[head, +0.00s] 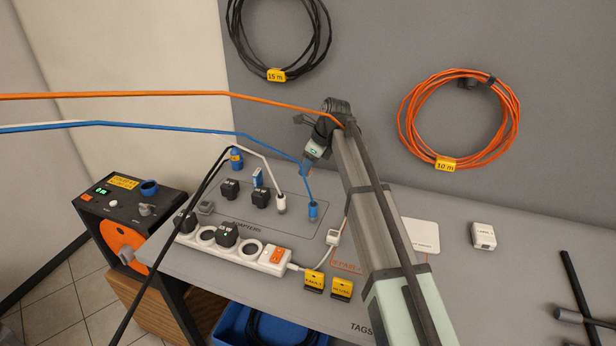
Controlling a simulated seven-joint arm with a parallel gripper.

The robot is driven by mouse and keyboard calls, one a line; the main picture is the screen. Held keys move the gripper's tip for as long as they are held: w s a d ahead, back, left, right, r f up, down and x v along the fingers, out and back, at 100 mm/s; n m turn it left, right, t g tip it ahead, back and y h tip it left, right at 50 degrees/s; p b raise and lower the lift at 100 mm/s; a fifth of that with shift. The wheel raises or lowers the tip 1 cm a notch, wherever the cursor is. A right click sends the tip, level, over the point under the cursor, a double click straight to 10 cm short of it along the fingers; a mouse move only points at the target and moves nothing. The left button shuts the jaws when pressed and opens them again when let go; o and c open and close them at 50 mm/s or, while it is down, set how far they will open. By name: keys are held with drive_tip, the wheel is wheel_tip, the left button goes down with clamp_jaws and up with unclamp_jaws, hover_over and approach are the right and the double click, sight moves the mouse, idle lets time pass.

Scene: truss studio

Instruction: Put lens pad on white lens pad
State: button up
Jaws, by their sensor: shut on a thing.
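My gripper (307,166) hangs in the air above the adapter area of the bench, pointing down and to the left. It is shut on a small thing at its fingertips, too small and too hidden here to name. A flat white pad (421,234) with small dark print lies on the bench, right of my arm. It may be the white lens pad; I cannot read its print surely. My arm covers the bench just left of it. I cannot make out a separate lens pad.
Blue, white and orange cables cross near my gripper. Black adapters (229,188) and a white power strip (234,249) stand below it. A white box (484,236) stands right of the pad. Bare bench lies around the white box.

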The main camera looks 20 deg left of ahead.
drive_tip(key=shift+r, duration=0.5)
wheel_tip(320, 180, up, 2)
drive_tip(key=d, duration=0.2)
drive_tip(key=r, duration=0.2)
hover_over(330, 233)
drive_tip(key=d, duration=0.2)
drive_tip(key=shift+a+f, duration=0.1)
drive_tip(key=shift+f, duration=4.9)
drive_tip(key=shift+f, duration=0.1)
drive_tip(key=o, duration=1)
